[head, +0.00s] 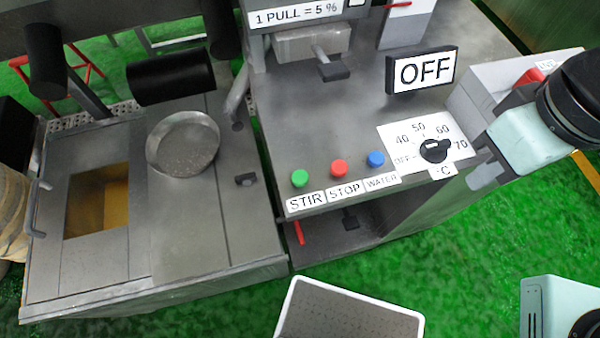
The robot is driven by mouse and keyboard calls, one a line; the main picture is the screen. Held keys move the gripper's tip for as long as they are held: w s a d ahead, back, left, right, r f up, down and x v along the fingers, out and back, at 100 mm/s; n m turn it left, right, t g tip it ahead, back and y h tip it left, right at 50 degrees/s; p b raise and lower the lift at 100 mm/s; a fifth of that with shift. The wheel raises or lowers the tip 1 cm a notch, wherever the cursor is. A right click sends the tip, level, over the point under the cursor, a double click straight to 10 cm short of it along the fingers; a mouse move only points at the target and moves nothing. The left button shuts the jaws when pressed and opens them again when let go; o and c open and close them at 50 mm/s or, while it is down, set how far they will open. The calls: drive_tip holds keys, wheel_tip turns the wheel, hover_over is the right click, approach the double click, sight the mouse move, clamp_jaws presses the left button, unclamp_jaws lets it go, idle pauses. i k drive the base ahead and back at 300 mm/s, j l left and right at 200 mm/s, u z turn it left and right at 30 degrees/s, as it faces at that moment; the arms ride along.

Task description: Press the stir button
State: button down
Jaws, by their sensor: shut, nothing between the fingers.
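The green stir button (300,178) stands on the front of the grey machine top, above a white label reading STIR (306,202). To its right are the red stop button (338,167) and the blue water button (375,159), each with its own label. My gripper (482,181) is at the right, beside the machine's right front edge and right of the temperature dial. It is shut and empty, well apart from the stir button. Nothing hides the button.
A black temperature dial (434,151) lies between the buttons and my gripper. A display reading OFF (420,71) stands behind it. A round metal pan (183,144) and an open hatch (97,200) are at the left. The space above the buttons is clear.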

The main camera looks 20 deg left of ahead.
sight(299, 178)
drive_tip(key=k+j, duration=0.1)
drive_tip(key=k, duration=0.85)
drive_tip(key=k+j, duration=0.15)
drive_tip(key=j, duration=0.25)
drive_tip(key=k+j, duration=0.1)
drive_tip(key=j, duration=0.25)
drive_tip(key=k+j, duration=0.15)
drive_tip(key=j, duration=0.25)
drive_tip(key=i+j, duration=0.1)
drive_tip(key=j, duration=0.2)
drive_tip(key=i+j, duration=0.1)
drive_tip(key=j, duration=0.25)
drive_tip(key=i+j, duration=0.1)
drive_tip(key=j, duration=0.2)
